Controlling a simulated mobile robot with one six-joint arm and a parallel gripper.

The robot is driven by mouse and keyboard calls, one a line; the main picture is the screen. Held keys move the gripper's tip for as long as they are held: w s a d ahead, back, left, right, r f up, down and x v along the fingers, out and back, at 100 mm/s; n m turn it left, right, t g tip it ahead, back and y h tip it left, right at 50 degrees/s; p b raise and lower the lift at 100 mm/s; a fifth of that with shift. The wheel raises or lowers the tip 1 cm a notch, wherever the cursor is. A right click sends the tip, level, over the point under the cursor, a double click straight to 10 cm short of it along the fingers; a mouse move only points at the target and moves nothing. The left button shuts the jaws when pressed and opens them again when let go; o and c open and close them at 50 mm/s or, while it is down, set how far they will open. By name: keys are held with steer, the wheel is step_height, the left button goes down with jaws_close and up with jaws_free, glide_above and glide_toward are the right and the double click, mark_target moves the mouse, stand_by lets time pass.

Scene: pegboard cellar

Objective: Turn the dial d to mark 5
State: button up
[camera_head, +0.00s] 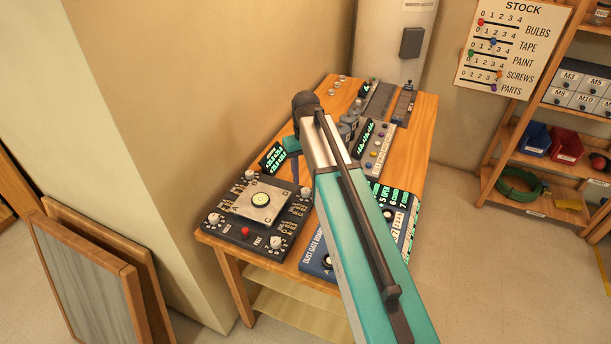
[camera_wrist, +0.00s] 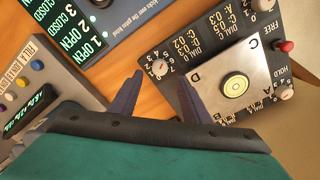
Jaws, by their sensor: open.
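A dark panel (camera_head: 247,225) near the front left of the wooden table carries white dials around a pale square plate (camera_head: 268,213) with letters. In the wrist view, the dial nearest the plate's letter D, apparently dial d (camera_wrist: 160,67), is a white knob with a red mark, ringed by numbers. I cannot read its setting for sure. In the head view it seems to be the dial at the panel's right (camera_head: 305,192). My gripper (camera_wrist: 160,78) is open, its fingertips on either side of this knob in the picture; contact is not visible. Another dial is hidden behind my gripper.
A red button (camera_wrist: 284,46) sits between FREE and HOLD. Another dial (camera_wrist: 285,93) lies right of the plate. A panel with a green OPEN/CLOSED display (camera_wrist: 65,30) and a panel with coloured knobs (camera_wrist: 40,100) stand close beside my gripper. The wall borders the table's left side.

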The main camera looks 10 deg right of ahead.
mark_target(306, 190)
step_height(306, 190, up, 8)
steer(key=p, duration=0.4)
steer(key=shift+f, duration=0.2)
stand_by(0.6)
